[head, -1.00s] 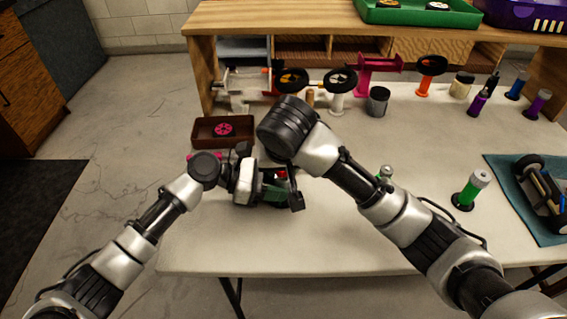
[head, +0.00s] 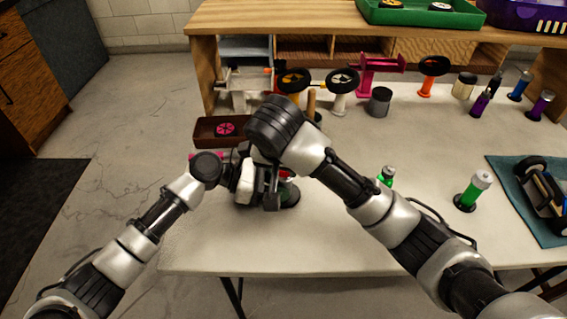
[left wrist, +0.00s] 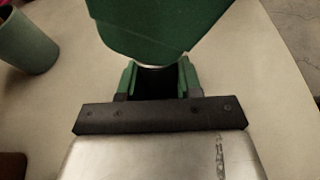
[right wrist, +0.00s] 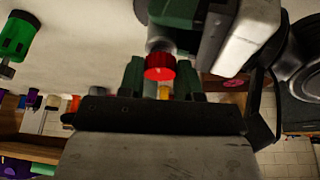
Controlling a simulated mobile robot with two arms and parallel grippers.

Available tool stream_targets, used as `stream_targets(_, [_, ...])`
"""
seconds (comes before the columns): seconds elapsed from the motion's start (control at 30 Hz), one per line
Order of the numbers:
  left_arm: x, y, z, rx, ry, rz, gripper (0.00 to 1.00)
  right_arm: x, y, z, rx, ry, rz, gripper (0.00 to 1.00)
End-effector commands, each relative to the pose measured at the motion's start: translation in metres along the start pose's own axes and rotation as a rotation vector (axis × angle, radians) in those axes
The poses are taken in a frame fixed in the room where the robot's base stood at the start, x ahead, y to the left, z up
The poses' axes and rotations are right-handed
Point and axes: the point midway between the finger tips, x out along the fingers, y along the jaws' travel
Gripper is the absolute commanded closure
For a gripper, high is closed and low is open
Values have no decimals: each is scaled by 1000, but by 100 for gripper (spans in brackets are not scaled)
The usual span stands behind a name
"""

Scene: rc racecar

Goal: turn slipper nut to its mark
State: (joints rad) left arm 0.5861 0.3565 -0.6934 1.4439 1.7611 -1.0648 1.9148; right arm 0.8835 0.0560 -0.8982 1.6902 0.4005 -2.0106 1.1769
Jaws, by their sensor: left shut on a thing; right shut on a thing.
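The red round nut (right wrist: 160,67) sits between the fingertips of my right gripper (right wrist: 160,82) in the right wrist view. My right gripper is shut on it. A bit of its red also shows in the head view (head: 287,173). No mark on the nut is readable.
A brown tray (head: 208,142) with a pink wheel (head: 227,129) lies behind the grippers. Green bottles (head: 473,190) and the car on a blue mat (head: 548,230) are at right. Stands and wheels line the back. The table front is clear.

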Motion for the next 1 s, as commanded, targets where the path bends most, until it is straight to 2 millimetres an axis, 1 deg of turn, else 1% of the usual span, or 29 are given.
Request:
stream_targets(0.07, [0, -1, -1, 0, 2, -4, 86, 1, 2, -2, 5, 4, 5, 90])
stream_targets(0.1, [0, -1, -1, 0, 2, -4, 86, 1, 2, -2, 5, 4, 5, 65])
stream_targets(0.27, [0, -1, -1, 0, 2, -3, 86, 0, 2, -2, 3, 3, 3, 40])
stream_targets(0.53, [0, 0, -1, -1, 1, -1, 86, 0, 1, -1, 0, 2, 1, 40])
stream_targets(0.67, [0, 0, -1, -1, 1, -1, 86, -5, 0, -2, -1, 6, -3, 40])
stream_targets(0.93, [0, 0, -1, -1, 1, 0, 86, -31, 1, -3, -2, 11, 2, 40])
stream_targets(0.97, [0, 0, 0, -1, 1, 0, 86, -35, 2, -3, 0, 10, 4, 40])
stream_targets(1.0, [0, 0, 0, -1, 1, 0, 86, -46, 0, -3, -1, 11, -2, 40])
